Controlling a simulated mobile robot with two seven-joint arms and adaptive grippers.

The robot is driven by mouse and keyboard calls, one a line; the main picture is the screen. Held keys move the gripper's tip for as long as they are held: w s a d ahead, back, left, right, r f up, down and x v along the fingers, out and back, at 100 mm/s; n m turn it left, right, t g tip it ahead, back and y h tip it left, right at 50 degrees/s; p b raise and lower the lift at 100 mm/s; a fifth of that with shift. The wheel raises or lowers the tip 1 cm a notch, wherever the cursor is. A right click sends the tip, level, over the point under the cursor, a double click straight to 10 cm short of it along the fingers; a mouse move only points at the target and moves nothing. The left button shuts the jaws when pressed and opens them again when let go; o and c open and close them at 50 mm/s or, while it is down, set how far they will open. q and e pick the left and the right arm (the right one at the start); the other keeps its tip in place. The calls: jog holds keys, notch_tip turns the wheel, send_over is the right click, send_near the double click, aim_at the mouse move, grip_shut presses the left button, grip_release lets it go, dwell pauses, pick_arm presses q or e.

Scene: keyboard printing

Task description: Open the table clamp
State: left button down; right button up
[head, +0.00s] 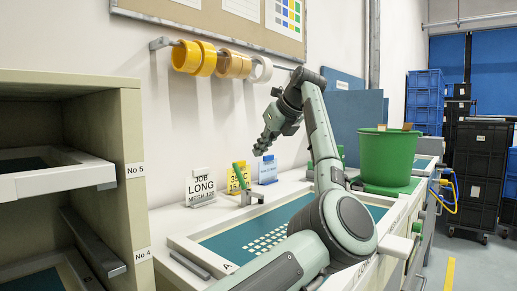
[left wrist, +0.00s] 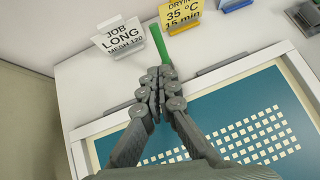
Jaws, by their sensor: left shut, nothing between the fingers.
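The table clamp has an upright green handle (head: 240,176) and stands at the back edge of the framed screen (head: 183,241), beside the white "JOB LONG" sign. In the left wrist view the green handle (left wrist: 159,43) shows just beyond my fingertips, and the clamp's lower part is largely hidden behind the fingers. My left gripper (head: 259,150) is shut and empty, above and slightly right of the handle, pointing down. Its closed fingers also show in the left wrist view (left wrist: 161,72). In the head view the fingers look apart from the handle. My right gripper is not in view.
Job sign (head: 201,187), yellow sign (head: 238,178) and blue sign (head: 268,170) stand along the wall. A shelf (head: 126,190) is at left, tape rolls (head: 205,58) hang above, and a green bucket (head: 388,157) stands at right. The space above the screen's left part is free.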

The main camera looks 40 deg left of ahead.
aim_at(239, 173)
pick_arm(q)
jog(key=x, duration=0.6)
jog(key=p+x, duration=0.1)
jog(key=x, duration=0.2)
jog(key=shift+a, duration=0.55)
jog(key=shift+w+a+f, duration=0.2)
jog(key=shift+a+f, duration=0.05)
jog(key=shift+a, duration=0.1)
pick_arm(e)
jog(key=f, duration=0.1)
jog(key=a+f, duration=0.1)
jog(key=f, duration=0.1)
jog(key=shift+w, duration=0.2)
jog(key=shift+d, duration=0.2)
